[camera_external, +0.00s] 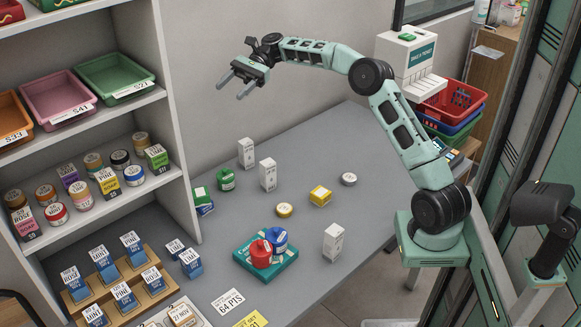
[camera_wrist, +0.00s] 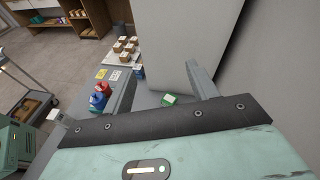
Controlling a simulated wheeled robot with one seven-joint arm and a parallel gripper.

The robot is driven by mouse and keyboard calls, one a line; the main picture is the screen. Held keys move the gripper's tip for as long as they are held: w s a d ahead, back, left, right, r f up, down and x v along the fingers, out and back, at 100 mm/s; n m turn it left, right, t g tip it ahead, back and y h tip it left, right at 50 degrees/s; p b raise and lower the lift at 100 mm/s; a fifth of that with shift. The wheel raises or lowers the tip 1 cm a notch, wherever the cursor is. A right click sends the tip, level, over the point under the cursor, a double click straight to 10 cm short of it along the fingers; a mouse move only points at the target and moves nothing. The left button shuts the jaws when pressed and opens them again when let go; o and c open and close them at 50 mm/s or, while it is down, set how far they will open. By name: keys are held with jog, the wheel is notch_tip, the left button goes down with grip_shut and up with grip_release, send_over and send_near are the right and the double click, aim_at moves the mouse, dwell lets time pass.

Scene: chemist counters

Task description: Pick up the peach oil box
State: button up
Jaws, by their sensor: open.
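My gripper (camera_external: 232,89) is open and empty, raised high above the back of the grey counter near the wall. Its two fingers also show spread apart in the wrist view (camera_wrist: 161,76). I cannot read which box is the peach oil box. Three upright white boxes stand on the counter: one at the back left (camera_external: 246,153), one just in front of it (camera_external: 267,175), and one at the front right (camera_external: 333,242).
The shelf unit (camera_external: 174,105) rises at left; a white dispenser (camera_external: 405,58) and baskets (camera_external: 455,101) are at right.

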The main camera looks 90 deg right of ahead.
aim_at(241, 150)
jog(key=s+d+f+m+t+h+b, duration=0.1)
jog(key=s+d+m+t, duration=0.2)
jog(key=s+d, duration=0.5)
jog(key=s+d+f+m+t+b, duration=0.1)
jog(key=s+d+m+t+b, duration=0.3)
jog(key=d, duration=0.9)
jog(key=shift+n+g, duration=0.7)
jog(key=shift+n, duration=0.2)
jog(key=f+p, duration=0.1)
jog(key=f, duration=1.6)
jog(key=a+f+p, duration=0.1)
jog(key=f, duration=0.8)
jog(key=shift+s+p, duration=0.1)
jog(key=shift+p, duration=0.2)
jog(key=shift+w+a+f, duration=0.15)
jog(key=shift+w, duration=0.1)
jog(key=p+x, duration=0.1)
jog(key=x, duration=1.5)
jog(key=shift+w+a, duration=0.2)
jog(key=shift+a, duration=0.05)
jog(key=c, duration=1.1)
